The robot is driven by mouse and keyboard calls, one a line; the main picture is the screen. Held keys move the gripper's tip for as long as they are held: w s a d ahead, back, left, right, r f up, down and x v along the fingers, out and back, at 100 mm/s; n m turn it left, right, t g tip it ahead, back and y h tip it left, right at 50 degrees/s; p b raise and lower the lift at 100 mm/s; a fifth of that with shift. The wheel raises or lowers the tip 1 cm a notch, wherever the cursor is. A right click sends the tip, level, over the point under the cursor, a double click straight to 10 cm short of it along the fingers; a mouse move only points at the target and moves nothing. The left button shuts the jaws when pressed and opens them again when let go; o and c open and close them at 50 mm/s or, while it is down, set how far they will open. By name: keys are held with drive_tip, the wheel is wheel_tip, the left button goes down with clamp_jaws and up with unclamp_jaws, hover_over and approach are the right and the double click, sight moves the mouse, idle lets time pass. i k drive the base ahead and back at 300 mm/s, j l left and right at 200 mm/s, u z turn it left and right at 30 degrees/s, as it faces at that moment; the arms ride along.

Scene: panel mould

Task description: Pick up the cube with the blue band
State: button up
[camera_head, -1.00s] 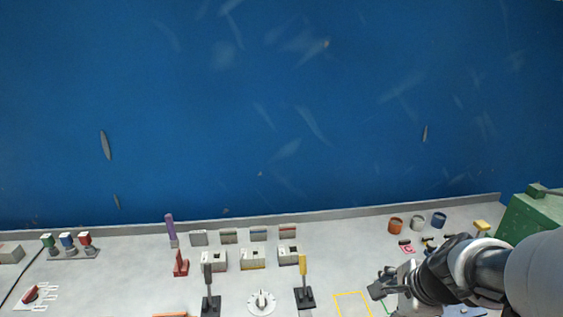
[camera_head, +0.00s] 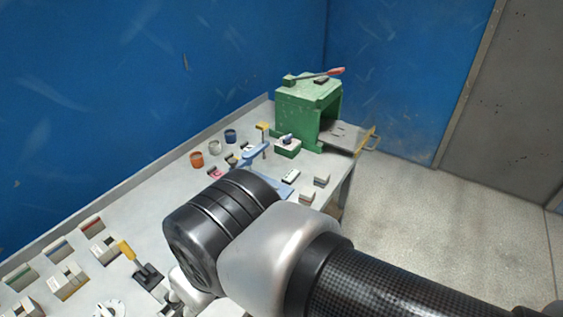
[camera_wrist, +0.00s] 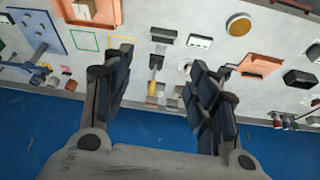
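I cannot pick out a cube with a blue band for certain. In the head view, a small grey block with a blue strip (camera_head: 60,249) stands by the back edge, in a row with red- and green-strip blocks. Two small pale cubes (camera_head: 322,180) lie near the table's right edge; their bands are too small to read. In the wrist view, small blocks (camera_wrist: 82,10) lie in an orange tray at the top left, bands unclear. My gripper (camera_wrist: 160,62) is open and empty, its fingers wide apart above the table. My arm mostly hides it in the head view.
A green press-like machine (camera_head: 305,105) stands at the table's far right end. Orange, grey and blue cups (camera_head: 215,147) stand near the back edge. A yellow-handled lever (camera_head: 127,252) stands at the left. Open floor (camera_head: 430,220) lies right of the table.

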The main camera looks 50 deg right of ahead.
sight(321, 178)
drive_tip(key=z, duration=1.95)
drive_tip(key=i+l, duration=0.95)
drive_tip(key=u, duration=0.5)
drive_tip(key=i+l+u, duration=0.15)
drive_tip(key=u, duration=0.8)
drive_tip(key=l, duration=0.05)
